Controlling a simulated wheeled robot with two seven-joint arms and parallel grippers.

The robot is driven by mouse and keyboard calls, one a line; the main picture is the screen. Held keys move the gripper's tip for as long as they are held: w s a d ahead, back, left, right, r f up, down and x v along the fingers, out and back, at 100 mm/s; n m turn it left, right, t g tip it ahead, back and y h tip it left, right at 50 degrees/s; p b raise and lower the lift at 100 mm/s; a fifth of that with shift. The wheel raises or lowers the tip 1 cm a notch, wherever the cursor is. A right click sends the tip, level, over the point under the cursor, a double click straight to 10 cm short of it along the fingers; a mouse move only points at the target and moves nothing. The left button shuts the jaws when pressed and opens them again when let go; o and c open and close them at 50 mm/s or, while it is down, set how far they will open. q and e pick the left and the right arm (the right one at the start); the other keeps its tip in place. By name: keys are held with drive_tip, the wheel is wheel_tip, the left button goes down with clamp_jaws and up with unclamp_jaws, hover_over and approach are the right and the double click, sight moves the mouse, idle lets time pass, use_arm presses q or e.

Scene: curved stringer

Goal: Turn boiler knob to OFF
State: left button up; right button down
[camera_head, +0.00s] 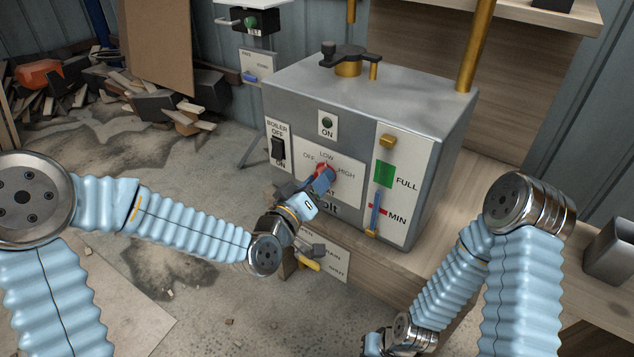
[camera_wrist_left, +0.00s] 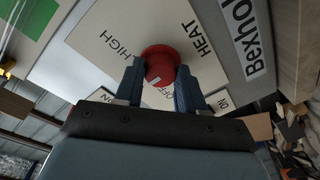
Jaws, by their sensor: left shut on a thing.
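The red boiler knob (camera_head: 325,169) sits on the white panel (camera_head: 348,192) on the front of the grey boiler (camera_head: 293,98). The panel has OFF at left, LOW above and HIGH at right. My left gripper (camera_head: 324,179) is at the knob, its fingers shut on it. In the left wrist view the knob (camera_wrist_left: 159,61) lies between the two dark fingers (camera_wrist_left: 161,80). A pale mark shows on its lower edge, near partly hidden lettering; its exact setting cannot be told. My right gripper is mostly cut off at the bottom edge, its fingers out of sight.
A black rocker switch (camera_head: 278,149) is left of the knob. A level gauge with a blue lever (camera_head: 376,212) is at right. A yellow-handled valve (camera_head: 309,264) is below. The boiler stands on a wooden bench (camera_head: 478,180). A metal container (camera_head: 608,252) is far right.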

use_arm(q)
drive_tip(key=shift+f, duration=0.1)
drive_tip(key=shift+n+g+b, duration=0.6)
drive_tip(key=shift+n+b, duration=1)
drive_tip(key=shift+n, duration=4.2)
drive_tip(key=o, duration=1)
drive_tip(key=shift+o, duration=0.2)
drive_tip(key=shift+r, duration=0.2)
